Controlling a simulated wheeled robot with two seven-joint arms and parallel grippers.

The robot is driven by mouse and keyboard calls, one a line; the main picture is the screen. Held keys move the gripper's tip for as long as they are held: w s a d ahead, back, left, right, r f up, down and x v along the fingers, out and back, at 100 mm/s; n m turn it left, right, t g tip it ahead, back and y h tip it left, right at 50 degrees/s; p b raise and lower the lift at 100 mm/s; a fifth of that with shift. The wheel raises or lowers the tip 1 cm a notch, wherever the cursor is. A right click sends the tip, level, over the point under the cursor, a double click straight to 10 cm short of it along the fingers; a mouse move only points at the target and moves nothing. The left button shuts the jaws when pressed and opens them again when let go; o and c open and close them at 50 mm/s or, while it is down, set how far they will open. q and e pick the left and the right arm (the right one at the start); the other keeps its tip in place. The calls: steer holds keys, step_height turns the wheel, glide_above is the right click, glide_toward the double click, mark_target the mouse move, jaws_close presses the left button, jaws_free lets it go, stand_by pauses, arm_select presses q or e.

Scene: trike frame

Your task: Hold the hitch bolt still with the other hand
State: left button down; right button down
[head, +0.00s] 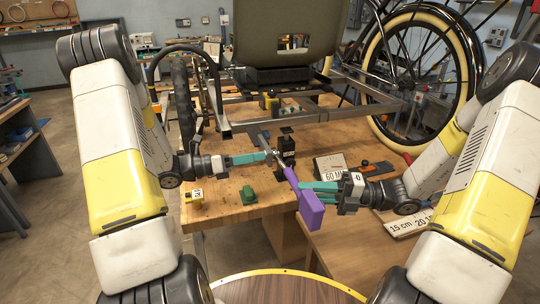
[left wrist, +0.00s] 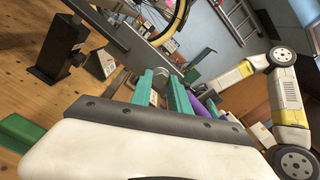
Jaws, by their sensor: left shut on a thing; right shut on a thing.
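The grey trike frame (head: 310,122) stands on the wooden bench, its hitch end by a black post (head: 286,148). My left gripper (head: 268,157), with teal fingers, is shut at the hitch end. In the left wrist view a small grey hitch bolt (left wrist: 177,71) shows at the teal fingertips (left wrist: 165,80), partly hidden by them. My right gripper (head: 300,187) is shut on a purple long-handled tool (head: 311,212), whose thin upper end reaches toward the bolt. The purple tool also shows in the left wrist view (left wrist: 207,104). Whether it touches the bolt is unclear.
A yellow block (head: 194,199) and a green block (head: 248,195) lie on the bench at front left. A box marked 60 MM (head: 331,168) and an orange-and-black tool (head: 375,168) lie to the right. A large cream-tyred wheel (head: 453,80) stands behind. White length labels (head: 405,224) lie front right.

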steer(key=shift+r+m+h, duration=0.3)
steer(key=shift+r+m, duration=0.6)
steer(key=shift+r, duration=0.65)
steer(key=shift+w+a+r+m+h, duration=0.1)
steer(key=shift+w+r+m+h, duration=0.1)
steer(key=shift+r+m, duration=0.4)
steer(key=shift+w+a+r+m+h, duration=0.1)
steer(key=shift+r+m+h, duration=0.15)
steer(key=shift+r, duration=0.65)
steer(key=shift+r, duration=0.15)
steer(key=shift+w+a+r+m+h, duration=0.15)
steer(key=shift+w+r+m, duration=0.1)
steer(key=shift+r+m, duration=0.3)
steer(key=shift+w+r+m+h, duration=0.1)
steer(key=shift+w+r+m, duration=0.2)
steer(key=shift+r, duration=0.45)
